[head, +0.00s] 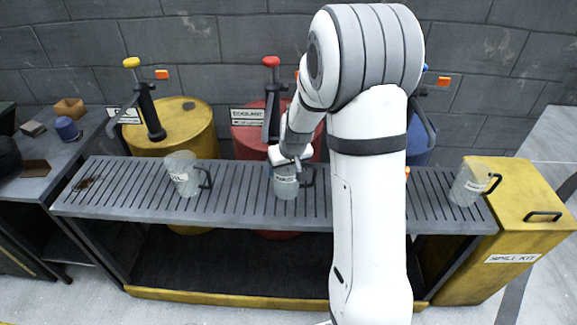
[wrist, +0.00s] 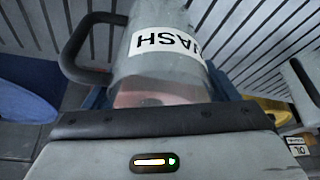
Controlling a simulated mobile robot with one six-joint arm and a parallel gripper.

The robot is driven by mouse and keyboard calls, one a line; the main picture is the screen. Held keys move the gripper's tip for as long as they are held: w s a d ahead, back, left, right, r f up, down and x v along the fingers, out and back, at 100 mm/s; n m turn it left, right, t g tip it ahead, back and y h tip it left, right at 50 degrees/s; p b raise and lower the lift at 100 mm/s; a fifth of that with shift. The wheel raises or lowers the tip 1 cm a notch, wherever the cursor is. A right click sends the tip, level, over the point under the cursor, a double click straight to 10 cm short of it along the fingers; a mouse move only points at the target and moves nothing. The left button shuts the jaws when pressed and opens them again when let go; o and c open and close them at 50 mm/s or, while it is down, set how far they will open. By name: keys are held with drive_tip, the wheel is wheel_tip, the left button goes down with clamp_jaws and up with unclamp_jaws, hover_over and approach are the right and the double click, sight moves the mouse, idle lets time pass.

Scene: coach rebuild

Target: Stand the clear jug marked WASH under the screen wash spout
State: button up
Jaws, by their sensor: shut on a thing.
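The clear jug marked WASH (wrist: 165,40) fills the middle of the wrist view, its label upside down there and its dark handle to the left. In the head view the jug (head: 286,188) is upright at the grated bench, in front of the red drum. My gripper (head: 288,162) is shut on it from above and behind. I cannot tell whether its base touches the grating. A blue drum (head: 420,150), likely the screen wash, stands at the right, mostly hidden behind my arm; its spout is largely hidden too.
A second clear jug (head: 182,173) stands left on the grated bench (head: 235,200), before the yellow drum (head: 185,130). A third jug (head: 468,185) stands at the right end, by the yellow spill kit box (head: 530,215). The red coolant drum (head: 248,140) is behind the held jug.

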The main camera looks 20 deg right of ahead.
drive_tip(key=shift+f, duration=0.15)
drive_tip(key=o, duration=1.1)
drive_tip(key=shift+c, duration=0.2)
